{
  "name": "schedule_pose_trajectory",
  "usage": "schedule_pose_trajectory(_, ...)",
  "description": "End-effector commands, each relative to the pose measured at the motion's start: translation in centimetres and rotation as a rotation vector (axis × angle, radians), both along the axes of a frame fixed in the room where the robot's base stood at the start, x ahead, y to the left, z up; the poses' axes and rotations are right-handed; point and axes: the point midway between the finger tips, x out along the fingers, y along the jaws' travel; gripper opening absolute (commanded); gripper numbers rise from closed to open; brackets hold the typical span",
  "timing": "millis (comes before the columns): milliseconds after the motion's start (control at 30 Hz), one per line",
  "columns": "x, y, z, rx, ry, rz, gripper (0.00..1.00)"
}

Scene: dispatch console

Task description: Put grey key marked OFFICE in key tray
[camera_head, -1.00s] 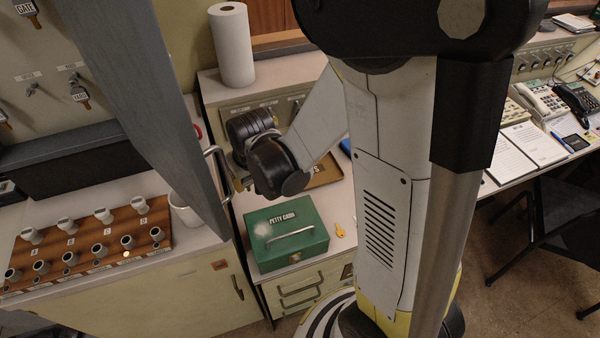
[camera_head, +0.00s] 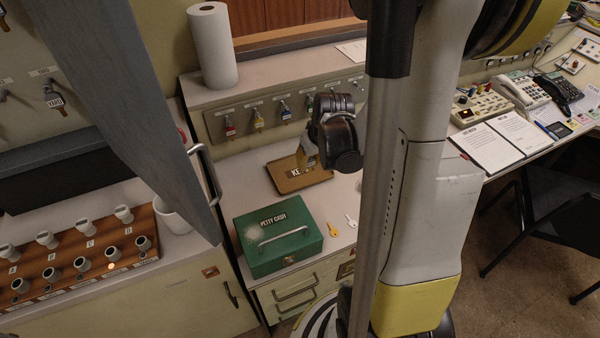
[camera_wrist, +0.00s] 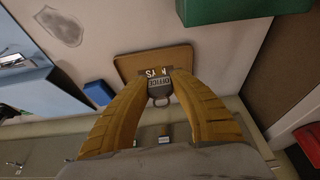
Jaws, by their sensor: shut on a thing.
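My gripper (camera_head: 306,163) shows fingers only in part in the head view, over the brown key tray (camera_head: 288,189) lettered "KE…". In the wrist view my gripper (camera_wrist: 160,78) has its two ochre fingers closed on the grey key marked OFFICE (camera_wrist: 160,88), with its ring end toward the camera. The key tray (camera_wrist: 128,68) lies beyond the fingertips, part of its lettering showing beside the key. The key appears above the tray; whether it touches is unclear. The key cannot be made out in the head view.
A green petty cash box (camera_head: 278,236) stands in front of the tray. A yellow key (camera_head: 333,229) and a silver key (camera_head: 351,220) lie beside it. Several keys hang on the panel (camera_head: 240,122) behind. A grey cabinet door (camera_head: 125,110) juts out at left.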

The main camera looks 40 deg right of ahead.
Motion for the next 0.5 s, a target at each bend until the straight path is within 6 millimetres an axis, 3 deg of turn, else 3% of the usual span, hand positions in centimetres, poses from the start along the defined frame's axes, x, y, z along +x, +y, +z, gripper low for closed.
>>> schedule_pose_trajectory(100,-1.2,-2.2,-0.3,-0.001,-0.002,-0.026,0.02)
schedule_pose_trajectory(233,-0.9,-3.1,-0.8,-0.002,-0.003,-0.031,0.02)
schedule_pose_trajectory(500,5.2,-3.8,-4.8,-0.001,-0.003,-0.029,0.02)
